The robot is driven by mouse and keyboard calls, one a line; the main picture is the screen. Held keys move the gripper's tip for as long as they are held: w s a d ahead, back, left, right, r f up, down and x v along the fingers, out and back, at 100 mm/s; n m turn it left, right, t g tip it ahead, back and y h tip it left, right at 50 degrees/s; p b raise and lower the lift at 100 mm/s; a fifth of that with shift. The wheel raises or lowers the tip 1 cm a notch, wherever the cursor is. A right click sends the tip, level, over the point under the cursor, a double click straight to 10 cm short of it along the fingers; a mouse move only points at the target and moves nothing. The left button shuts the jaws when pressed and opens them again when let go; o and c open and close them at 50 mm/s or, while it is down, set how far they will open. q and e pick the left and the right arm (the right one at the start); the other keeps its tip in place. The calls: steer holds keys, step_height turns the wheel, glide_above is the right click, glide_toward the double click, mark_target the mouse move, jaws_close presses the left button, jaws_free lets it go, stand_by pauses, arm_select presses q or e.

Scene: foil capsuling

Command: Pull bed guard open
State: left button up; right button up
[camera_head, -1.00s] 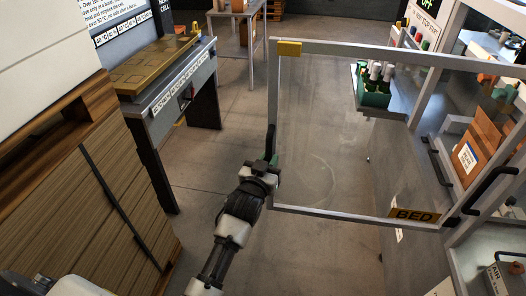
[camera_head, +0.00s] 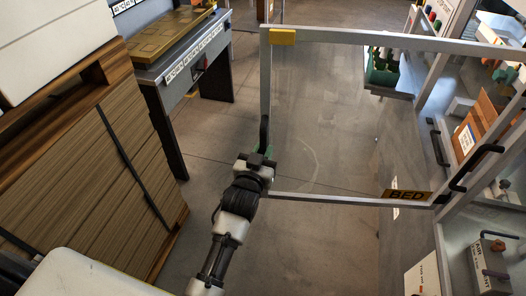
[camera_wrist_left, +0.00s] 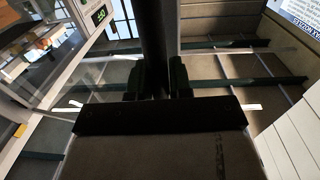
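The bed guard is a clear panel in a grey metal frame (camera_head: 330,198), with a yellow "BED" label (camera_head: 408,196) at its lower right and a yellow block at its upper left corner. It stands swung out from the machine on the right. A dark upright handle (camera_head: 264,132) sits on its left edge. My left gripper (camera_head: 263,156) is at this handle. In the left wrist view the dark bar of the handle (camera_wrist_left: 153,40) runs between the two fingers (camera_wrist_left: 157,80), which look shut on it. My right gripper is not in view.
On the right are a green holder (camera_head: 382,75), an orange panel (camera_head: 485,125) and a grey box (camera_head: 490,262).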

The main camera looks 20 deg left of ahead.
arm_select(q)
steer(key=o, duration=0.4)
steer(key=shift+c, duration=0.2)
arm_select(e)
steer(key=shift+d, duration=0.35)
arm_select(q)
steer(key=shift+s+f, duration=0.1)
steer(key=shift+s, duration=0.2)
steer(key=s+b, duration=0.3)
steer(key=s, duration=0.7)
steer(key=shift+s, duration=0.15)
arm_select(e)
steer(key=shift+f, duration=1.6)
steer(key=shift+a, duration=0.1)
